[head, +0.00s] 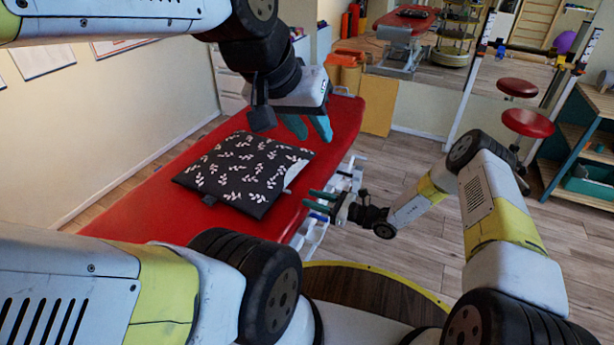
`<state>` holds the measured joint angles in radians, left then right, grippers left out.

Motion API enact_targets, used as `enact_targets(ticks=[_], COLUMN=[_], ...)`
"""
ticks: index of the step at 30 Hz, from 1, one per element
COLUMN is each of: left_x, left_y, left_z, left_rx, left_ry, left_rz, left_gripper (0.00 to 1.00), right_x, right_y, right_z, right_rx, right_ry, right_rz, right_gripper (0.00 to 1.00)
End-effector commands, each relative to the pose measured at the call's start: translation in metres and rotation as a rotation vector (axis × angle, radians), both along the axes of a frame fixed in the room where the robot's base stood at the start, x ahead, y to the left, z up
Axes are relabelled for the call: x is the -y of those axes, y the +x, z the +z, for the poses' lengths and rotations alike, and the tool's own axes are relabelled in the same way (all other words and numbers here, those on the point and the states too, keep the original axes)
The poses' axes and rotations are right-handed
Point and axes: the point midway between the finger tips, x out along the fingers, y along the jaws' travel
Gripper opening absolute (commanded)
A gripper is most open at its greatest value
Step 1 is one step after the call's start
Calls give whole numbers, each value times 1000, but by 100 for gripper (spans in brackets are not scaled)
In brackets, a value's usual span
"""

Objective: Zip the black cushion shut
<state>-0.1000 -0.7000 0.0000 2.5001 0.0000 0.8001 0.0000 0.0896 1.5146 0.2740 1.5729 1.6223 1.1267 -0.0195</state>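The black cushion (243,168) with a white leaf pattern lies flat on the red treatment table (335,125). Pale filling (296,172) shows at its right edge, where the cover looks open. A small tab (208,199) sticks out at its near left edge; I cannot tell if it is the zip pull. My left gripper (308,128) is above the table, just beyond the cushion's far right corner, with its teal fingers apart and empty. My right gripper (316,200) is to the right of the cushion near the table's edge, fingers apart and empty, not touching the cushion.
The table's white metal frame (345,177) shows under its right side. A round red stool (528,123) and a wooden shelf unit (585,130) stand at the right. Orange rolls (345,72) are behind the table. Bare table surface lies left of the cushion.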

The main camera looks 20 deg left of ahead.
Motion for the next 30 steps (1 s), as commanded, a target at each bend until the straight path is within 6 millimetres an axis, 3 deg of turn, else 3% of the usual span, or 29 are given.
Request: enact_targets(ticks=[5, 18, 30], left_x=[0, 0, 0], left_y=[0, 0, 0], left_z=[0, 0, 0], left_rx=[0, 0, 0], left_ry=[0, 0, 0], left_rz=[0, 0, 0], left_gripper=[31, 31, 31], right_x=[-9, -71, -79], right_y=[0, 10, 13], right_z=[-14, -14, -14], right_rx=[-35, -35, -35], right_ry=[16, 15, 15], right_rz=[-31, -29, -31], right_gripper=[35, 35, 35])
